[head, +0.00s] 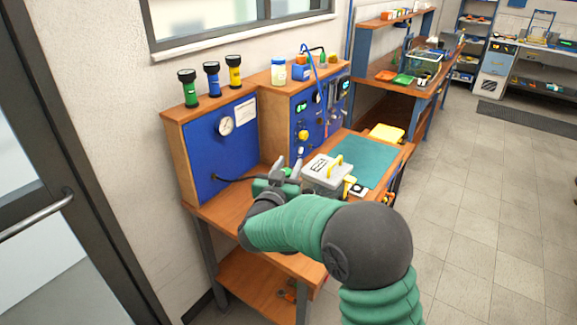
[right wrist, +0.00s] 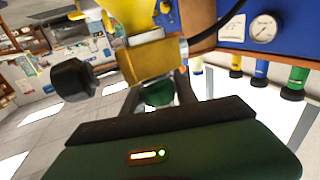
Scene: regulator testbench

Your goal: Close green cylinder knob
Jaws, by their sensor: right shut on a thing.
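My right gripper (head: 285,168) is over the near bench, in front of the blue panel. In the right wrist view its dark fingers (right wrist: 160,92) are shut on a small rounded green knob (right wrist: 158,95). Above the knob in that view is a yellow fitting (right wrist: 150,62) with a black knob (right wrist: 72,80) at its left. A green cylinder (head: 190,93) with a black top stands on the panel's upper shelf, apart from the gripper; it also shows upside down in the right wrist view (right wrist: 297,78). My left gripper is not in view.
Blue (head: 213,82) and yellow (head: 234,74) cylinders stand beside the green one. A gauge (head: 226,125) is on the blue panel, and a black hose (head: 235,179) runs toward the gripper. A grey case (head: 322,178) and green mat (head: 365,160) lie to the right.

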